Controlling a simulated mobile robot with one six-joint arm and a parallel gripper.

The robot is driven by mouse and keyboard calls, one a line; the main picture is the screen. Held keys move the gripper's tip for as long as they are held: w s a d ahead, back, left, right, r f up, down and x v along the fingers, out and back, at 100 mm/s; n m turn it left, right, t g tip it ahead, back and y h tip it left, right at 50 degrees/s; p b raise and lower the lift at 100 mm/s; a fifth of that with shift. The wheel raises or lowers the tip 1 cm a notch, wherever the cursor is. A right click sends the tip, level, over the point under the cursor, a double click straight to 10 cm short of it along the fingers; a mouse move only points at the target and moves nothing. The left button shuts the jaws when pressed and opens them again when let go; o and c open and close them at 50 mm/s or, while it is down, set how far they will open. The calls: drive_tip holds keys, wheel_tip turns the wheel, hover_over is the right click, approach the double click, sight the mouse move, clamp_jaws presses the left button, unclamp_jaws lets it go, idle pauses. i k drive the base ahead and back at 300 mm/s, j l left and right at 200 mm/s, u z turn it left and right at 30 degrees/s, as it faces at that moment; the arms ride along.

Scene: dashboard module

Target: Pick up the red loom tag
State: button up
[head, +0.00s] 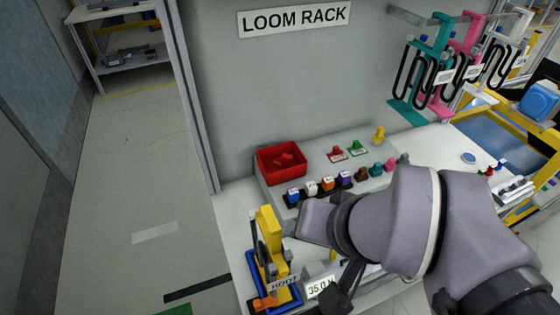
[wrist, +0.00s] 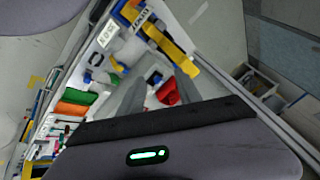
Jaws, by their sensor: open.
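In the head view a small red tag (head: 335,154) stands on a pale label on the grey shelf, beside a green one (head: 356,148). A red bin (head: 269,173) to its left holds red pieces too small to make out. In the wrist view my gripper (wrist: 158,78) is open, its grey fingers reaching up from the hand. A red piece (wrist: 167,92) shows between and beyond the fingers; I cannot tell whether it is the tag or how far off it is. My arm hides part of the bench in the head view, and the fingertips are not clear there.
A yellow tool (head: 270,232) in a blue frame stands at the bench's left end, near a 35.0 N display (head: 320,287). Several coloured connectors (head: 327,186) line the shelf front. Black cables on teal and pink hangers (head: 432,65) hang at the right.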

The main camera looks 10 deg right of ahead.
sight(337, 155)
drive_tip(key=i+l, duration=0.1)
drive_tip(key=l, duration=1.2)
drive_tip(key=i+l, duration=0.15)
